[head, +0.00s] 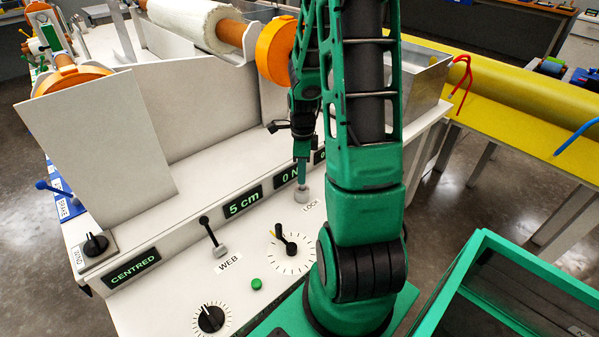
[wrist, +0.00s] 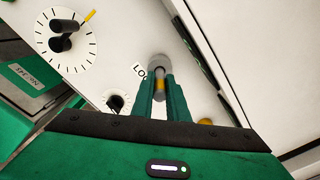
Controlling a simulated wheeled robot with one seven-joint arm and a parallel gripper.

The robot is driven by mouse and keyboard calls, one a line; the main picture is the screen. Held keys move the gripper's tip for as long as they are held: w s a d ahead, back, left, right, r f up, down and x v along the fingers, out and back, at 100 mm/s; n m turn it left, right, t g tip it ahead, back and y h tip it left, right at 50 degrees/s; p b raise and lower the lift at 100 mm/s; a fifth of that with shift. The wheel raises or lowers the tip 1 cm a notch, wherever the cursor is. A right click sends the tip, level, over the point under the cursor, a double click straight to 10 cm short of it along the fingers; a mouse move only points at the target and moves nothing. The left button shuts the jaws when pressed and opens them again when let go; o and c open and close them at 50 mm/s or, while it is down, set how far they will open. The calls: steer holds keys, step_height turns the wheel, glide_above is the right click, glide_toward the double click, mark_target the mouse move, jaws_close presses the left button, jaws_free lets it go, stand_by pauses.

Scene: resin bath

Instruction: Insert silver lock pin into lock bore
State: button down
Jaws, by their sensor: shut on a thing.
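My gripper (head: 302,178) points down at the grey round lock boss (head: 302,195) beside the LOCK label, in the head view. In the wrist view my gripper (wrist: 161,92) is shut on the silver lock pin (wrist: 159,84), which shows as a slim piece with an orange-yellow band between the green fingers. The pin lines up with the grey boss (wrist: 158,61) just beyond the fingertips. The bore is hidden by the pin and fingers. I cannot tell whether the pin's tip is in the bore or just above it.
The white panel carries a black-handled dial (head: 290,248), the WEB lever (head: 213,238), a green button (head: 257,284) and displays reading "5 cm" (head: 243,202) and "CENTRED" (head: 134,269). A white upright wall stands behind. A green-framed bin (head: 455,275) is at right.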

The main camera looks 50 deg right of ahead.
mark_target(301, 189)
steer(key=shift+f, duration=1.8)
steer(key=c, duration=1.6)
jaws_free()
steer(key=shift+c, duration=0.2)
step_height(301, 189, up, 9)
steer(key=shift+w+r, duration=0.1)
steer(key=shift+r, duration=0.75)
